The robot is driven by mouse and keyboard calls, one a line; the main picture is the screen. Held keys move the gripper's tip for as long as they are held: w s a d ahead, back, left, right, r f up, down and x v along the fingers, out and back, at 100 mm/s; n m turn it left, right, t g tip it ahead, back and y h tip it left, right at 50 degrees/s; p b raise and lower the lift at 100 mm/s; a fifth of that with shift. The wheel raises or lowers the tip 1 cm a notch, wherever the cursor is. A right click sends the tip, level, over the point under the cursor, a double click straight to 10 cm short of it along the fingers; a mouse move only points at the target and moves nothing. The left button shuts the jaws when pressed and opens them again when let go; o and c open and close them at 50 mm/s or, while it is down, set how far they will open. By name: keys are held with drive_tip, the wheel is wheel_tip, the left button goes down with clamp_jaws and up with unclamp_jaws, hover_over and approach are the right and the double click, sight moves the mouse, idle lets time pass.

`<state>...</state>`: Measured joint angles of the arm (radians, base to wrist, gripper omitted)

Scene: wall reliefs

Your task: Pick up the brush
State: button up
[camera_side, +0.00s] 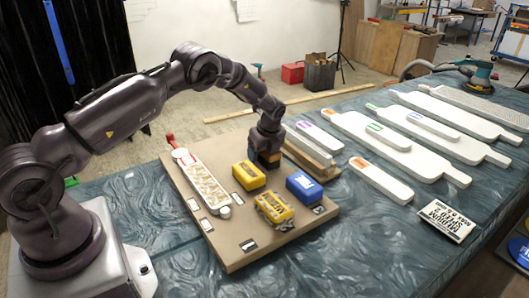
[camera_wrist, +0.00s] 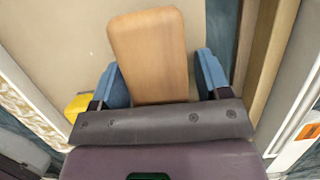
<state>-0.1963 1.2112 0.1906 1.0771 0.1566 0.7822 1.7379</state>
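The brush appears to be the wooden piece (camera_wrist: 150,50) in the wrist view, with a flat tan top and rounded corners. Its bristles are hidden. In the side view it shows as a small brown block (camera_side: 265,158) on the board, beneath my gripper (camera_side: 266,150). My gripper's two blue fingers (camera_wrist: 162,82) are open, one on each side of the wood. The left finger is very close to its edge, and a narrow gap shows at the right finger. I cannot tell whether the left finger touches it.
The brown board (camera_side: 235,258) also holds yellow blocks (camera_side: 249,176) (camera_side: 273,211), a blue block (camera_side: 304,187) and a white relief strip (camera_side: 200,177). A wooden rail (camera_side: 310,163) and white panels (camera_side: 380,180) lie to the right. A lettered plate (camera_side: 447,221) lies on the patterned table.

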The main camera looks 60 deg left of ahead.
drive_tip(key=c, duration=0.8)
drive_tip(key=shift+r, duration=0.1)
drive_tip(key=shift+r, duration=0.55)
drive_tip(key=r, duration=0.3)
drive_tip(key=shift+s+d+r, duration=0.1)
drive_tip(key=shift+s, duration=0.1)
drive_tip(key=s+d+r, duration=0.1)
drive_tip(key=s+r, duration=0.2)
drive_tip(key=s, duration=0.1)
drive_tip(key=s+d+r, duration=0.2)
drive_tip(key=s+r, duration=0.1)
drive_tip(key=s, duration=0.1)
drive_tip(key=s+d+r, duration=0.2)
drive_tip(key=s+r, duration=0.1)
drive_tip(key=s, duration=0.1)
drive_tip(key=shift+s, duration=0.3)
